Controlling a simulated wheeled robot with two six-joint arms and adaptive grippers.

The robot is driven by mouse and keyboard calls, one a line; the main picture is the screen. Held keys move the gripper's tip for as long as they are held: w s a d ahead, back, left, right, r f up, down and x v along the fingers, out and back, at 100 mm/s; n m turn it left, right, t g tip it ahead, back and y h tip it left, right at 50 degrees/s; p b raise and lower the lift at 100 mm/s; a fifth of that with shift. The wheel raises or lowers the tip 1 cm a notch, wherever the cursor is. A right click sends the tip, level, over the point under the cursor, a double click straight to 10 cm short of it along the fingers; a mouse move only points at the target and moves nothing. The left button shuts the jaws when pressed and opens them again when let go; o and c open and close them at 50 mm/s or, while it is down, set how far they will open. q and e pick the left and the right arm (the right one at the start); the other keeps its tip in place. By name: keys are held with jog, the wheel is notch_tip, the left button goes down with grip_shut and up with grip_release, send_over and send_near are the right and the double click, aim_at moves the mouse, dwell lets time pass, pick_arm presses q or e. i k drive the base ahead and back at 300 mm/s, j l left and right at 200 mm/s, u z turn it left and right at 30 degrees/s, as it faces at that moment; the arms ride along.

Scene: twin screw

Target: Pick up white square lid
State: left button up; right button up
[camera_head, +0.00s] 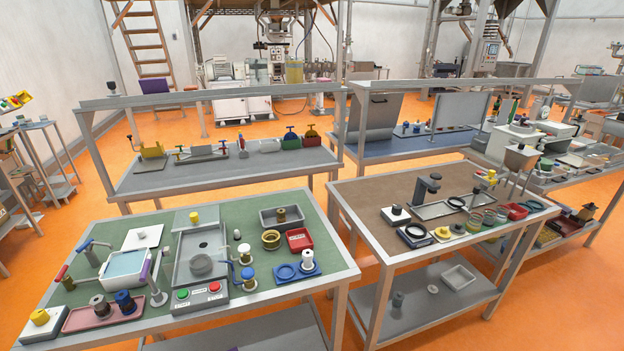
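A white square lid (142,237) with a small knob in its middle lies flat on the green mat of the left table (330,270), toward its back left. It sits behind a white square container with pale blue contents (124,268) and left of a grey machine tray (200,247). Another white square piece with a yellow knob (41,322) lies at the table's front left corner. A third white square piece with a black knob (396,214) is on the right table. Neither of my grippers is in view.
Beside the container are red- and blue-handled clamps (88,252) and a purple handle (145,271). A pink tray (103,313) with dark cylinders is in front. A red tray (299,240) and grey bin (281,217) stand right. A metal rail frame (215,93) rises behind.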

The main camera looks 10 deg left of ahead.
aim_at(150, 237)
jog(key=u, duration=1.5)
